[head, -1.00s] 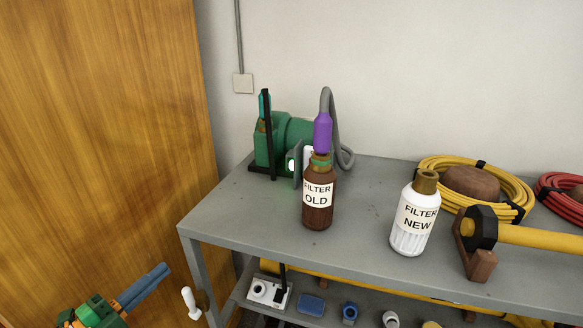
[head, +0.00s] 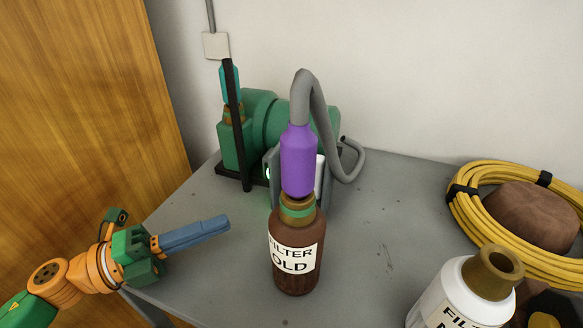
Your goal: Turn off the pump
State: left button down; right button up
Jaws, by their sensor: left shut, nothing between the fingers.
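The green pump (head: 285,120) stands at the back of the grey table on a dark base. A black upright bar (head: 236,125) and a teal-topped part (head: 229,82) rise at its left end. A small green glow shows at its front, mostly hidden behind the bottle. A grey hose with a purple nozzle (head: 298,160) runs from the pump to the brown FILTER OLD bottle (head: 297,260); the nozzle is over the bottle's neck. My left gripper (head: 222,226) is shut and empty, over the table's left edge, left of the bottle and in front of the pump. My right gripper is out of view.
The white FILTER NEW bottle (head: 462,300) stands at the front right. A yellow hose coil (head: 465,205) around a brown block (head: 530,215) lies behind it. The grey table (head: 385,215) is bare between the bottles. A wooden panel (head: 80,110) is at the left.

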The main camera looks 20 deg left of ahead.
pick_arm(q)
jog(key=shift+s+r, duration=0.15)
jog(key=shift+s, duration=0.25)
jog(key=x, duration=0.5)
jog(key=shift+d, duration=0.1)
jog(key=b+x, duration=0.1)
jog(key=x, duration=0.1)
jog(key=b+x, duration=0.1)
jog(key=x, duration=0.2)
jog(key=shift+w, duration=0.45)
jog(key=shift+w+r, duration=0.1)
jog(key=shift+w, duration=0.6)
jog(key=shift+w+r+p, duration=0.3)
jog(key=shift+w, duration=0.5)
jog(key=shift+w+f+p, duration=0.15)
jog(key=shift+f+p, duration=0.05)
jog(key=shift+p, duration=0.1)
